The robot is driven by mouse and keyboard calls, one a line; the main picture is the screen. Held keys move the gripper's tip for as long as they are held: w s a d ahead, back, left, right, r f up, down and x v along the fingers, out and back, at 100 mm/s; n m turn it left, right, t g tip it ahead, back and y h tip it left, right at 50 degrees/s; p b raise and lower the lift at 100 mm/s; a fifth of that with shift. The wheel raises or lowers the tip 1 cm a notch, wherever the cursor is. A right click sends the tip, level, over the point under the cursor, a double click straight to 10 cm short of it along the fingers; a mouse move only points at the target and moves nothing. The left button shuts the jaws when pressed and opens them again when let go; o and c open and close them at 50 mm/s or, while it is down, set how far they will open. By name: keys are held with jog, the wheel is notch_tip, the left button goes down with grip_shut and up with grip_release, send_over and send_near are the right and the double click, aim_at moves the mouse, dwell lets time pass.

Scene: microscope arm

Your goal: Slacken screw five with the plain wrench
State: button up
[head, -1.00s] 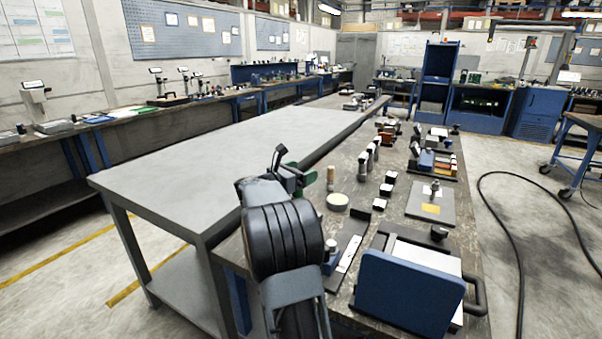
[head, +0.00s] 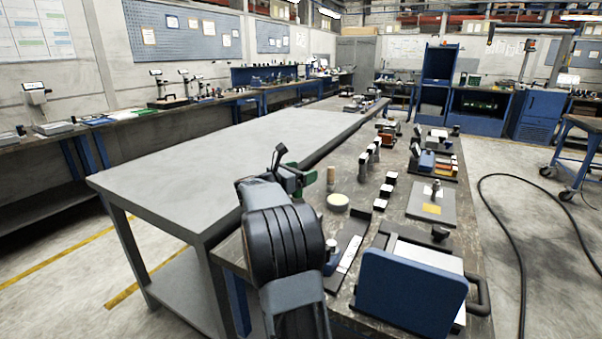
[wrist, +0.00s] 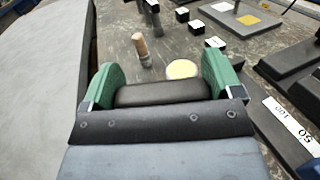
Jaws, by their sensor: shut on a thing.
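My gripper (head: 292,177) shows at the far end of my dark arm in the head view, above the left edge of the cluttered bench. Its green fingers (wrist: 161,80) stand apart in the wrist view, on either side of a dark bar (wrist: 162,92). A dark piece (head: 278,155) sticks up beside the fingers in the head view. My gripper is shut on a dark thing; I cannot tell for sure that it is the plain wrench. I cannot pick out screw five in either view.
A wooden-handled tool (wrist: 141,46) stands upright beyond the fingers, near a round pale-topped dish (wrist: 182,69). A dark block with a marked white strip (wrist: 290,124) lies to the right. A blue panel (head: 412,292) stands at the bench front. The grey table (head: 190,175) at left is bare.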

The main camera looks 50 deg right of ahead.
jog(key=shift+f+b, duration=1.5)
jog(key=shift+b, duration=0.9)
jog(key=shift+w+n+t+y+b, duration=0.15)
jog(key=shift+n+t+y+b, duration=0.2)
jog(key=shift+n+t+b, duration=1.45)
jog(key=shift+w+n+t+y+b, duration=0.25)
jog(key=shift+n+t+b, duration=0.75)
jog(key=shift+t+b, duration=1.45)
jog(key=shift+w+a+n+t+y+b, duration=0.1)
jog(key=shift+a+n+t+y+b, duration=0.05)
jog(key=shift+n+t+y+b, duration=1.25)
jog(key=shift+w+a+n+t+y+b, duration=0.1)
jog(key=shift+n+t+y+b, duration=0.75)
jog(key=shift+t+b, duration=0.85)
jog(key=shift+r+m+g+h+p, duration=0.1)
jog(key=shift+m+g+h+p, duration=0.25)
jog(key=shift+g+h+p, duration=0.35)
